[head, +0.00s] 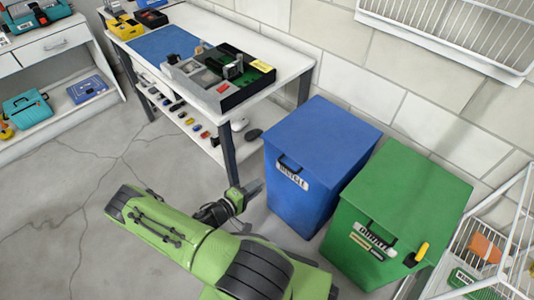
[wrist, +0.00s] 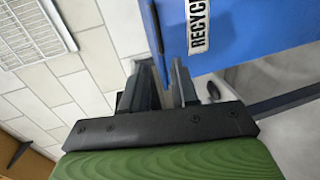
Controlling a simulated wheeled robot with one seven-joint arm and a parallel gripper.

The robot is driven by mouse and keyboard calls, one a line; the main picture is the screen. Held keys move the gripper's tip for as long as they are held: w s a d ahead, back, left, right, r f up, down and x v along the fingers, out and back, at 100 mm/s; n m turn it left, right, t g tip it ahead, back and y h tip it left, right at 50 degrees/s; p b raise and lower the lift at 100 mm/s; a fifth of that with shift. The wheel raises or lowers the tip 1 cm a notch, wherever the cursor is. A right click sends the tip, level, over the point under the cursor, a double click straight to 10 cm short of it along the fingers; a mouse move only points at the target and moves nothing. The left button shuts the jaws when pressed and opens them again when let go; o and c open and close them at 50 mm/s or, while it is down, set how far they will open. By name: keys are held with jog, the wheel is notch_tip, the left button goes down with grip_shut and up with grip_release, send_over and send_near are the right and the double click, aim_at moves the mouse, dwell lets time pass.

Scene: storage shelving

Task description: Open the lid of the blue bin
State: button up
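The blue bin (head: 301,195) stands upright on the floor right of the workbench. Its flat lid (head: 322,133) is closed. A dark handle (head: 290,161) sits at the lid's front edge, above a white label (head: 292,177). In the wrist view the bin's blue face (wrist: 258,35) fills the upper right, with part of the label reading RECYC (wrist: 199,22). My gripper (head: 258,186) is in front of the bin's left side, below lid height, apart from the handle. In the wrist view its fingers (wrist: 164,78) are slightly apart with nothing held between them.
A green bin (head: 400,210) stands close on the right of the blue one. A white workbench (head: 285,62) with trays is behind left. A wire rack (head: 490,250) is at far right. The floor (head: 70,190) at left is clear.

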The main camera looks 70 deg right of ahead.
aim_at(286, 166)
jog(key=b+x, duration=0.1)
jog(key=x, duration=0.4)
jog(key=b+x, duration=0.1)
jog(key=x, duration=0.4)
jog(key=b+x, duration=0.2)
jog(key=x, duration=0.3)
jog(key=shift+s+d+r, duration=0.1)
jog(key=shift+s+d, duration=0.1)
jog(key=shift+s, duration=0.2)
grip_shut()
